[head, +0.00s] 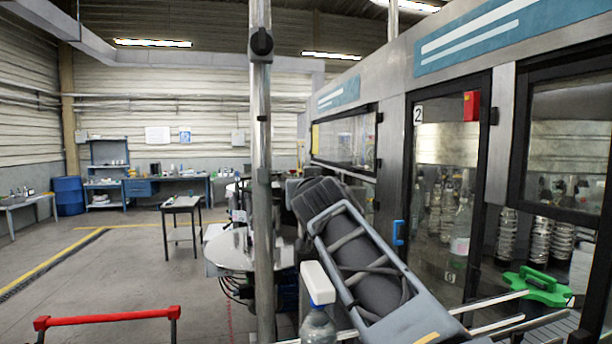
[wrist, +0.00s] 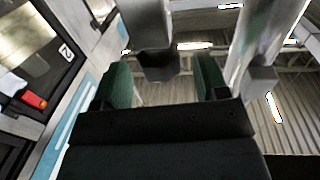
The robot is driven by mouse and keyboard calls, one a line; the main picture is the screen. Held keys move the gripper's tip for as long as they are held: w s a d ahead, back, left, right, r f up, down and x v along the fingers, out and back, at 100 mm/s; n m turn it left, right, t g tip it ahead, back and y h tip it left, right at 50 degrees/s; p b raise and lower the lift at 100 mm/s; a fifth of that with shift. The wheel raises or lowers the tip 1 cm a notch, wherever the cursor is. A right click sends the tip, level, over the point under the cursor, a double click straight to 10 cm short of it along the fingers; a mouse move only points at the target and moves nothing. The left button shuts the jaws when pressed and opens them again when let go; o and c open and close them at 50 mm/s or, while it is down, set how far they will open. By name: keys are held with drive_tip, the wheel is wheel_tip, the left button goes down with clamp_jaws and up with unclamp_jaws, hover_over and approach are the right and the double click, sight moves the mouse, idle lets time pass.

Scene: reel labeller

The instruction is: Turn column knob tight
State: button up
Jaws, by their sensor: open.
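The column (head: 263,210) is an upright metal pole left of the machine in the head view. A black knob (head: 262,42) sits near its top, above and left of my arm. The pole also crosses the upper right of the wrist view (wrist: 262,40), with a grey block on it (wrist: 258,80). My gripper (wrist: 165,85) is open in the wrist view, its two green-padded fingers apart with nothing held. A grey block with a dark underside (wrist: 155,40) shows beyond the fingers; I cannot tell whether it is the knob. In the head view my fingertips cannot be made out.
The glazed machine (head: 395,150) fills the right side, with a green part (head: 537,286) low at right. A clear bottle (head: 318,328) stands low by the column. A round metal table (head: 235,250) is behind it. A red rail (head: 105,318) is at lower left; open floor lies beyond.

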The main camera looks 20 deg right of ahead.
drive_tip(key=shift+p+x, duration=0.5)
drive_tip(key=shift+x, duration=1.45)
drive_tip(key=shift+c, duration=0.3)
drive_tip(key=c, duration=0.9)
drive_tip(key=shift+o, duration=0.2)
drive_tip(key=f+m+h+b, duration=0.1)
drive_tip(key=b, duration=0.4)
drive_tip(key=shift+g+h, duration=0.4)
drive_tip(key=m+h+b, duration=0.1)
drive_tip(key=b, duration=0.2)
drive_tip(key=shift+g+h, duration=0.3)
drive_tip(key=shift+g, duration=0.1)
drive_tip(key=shift+d+r+m+g+h+b, duration=0.1)
drive_tip(key=shift+m+g+h+b, duration=0.3)
drive_tip(key=shift+m+h, duration=0.1)
drive_tip(key=shift+d+r+m+g+h+b, duration=0.1)
drive_tip(key=shift+m+g+h+b, duration=0.2)
drive_tip(key=shift+m+h+b, duration=0.15)
drive_tip(key=shift+s+r+m+g+h, duration=0.1)
drive_tip(key=shift+r+m+g+h, duration=0.1)
drive_tip(key=shift+m+g+h, duration=0.75)
drive_tip(key=shift+s+d+r+m+g+h+p, duration=0.15)
drive_tip(key=shift+m+g+h+p, duration=0.2)
drive_tip(key=shift+m+g+h, duration=0.5)
drive_tip(key=shift+s+d+f+m+g+h+p, duration=0.1)
drive_tip(key=shift+m+g+h+p, duration=0.25)
drive_tip(key=shift+m+g+h, duration=0.4)
drive_tip(key=shift+g, duration=0.65)
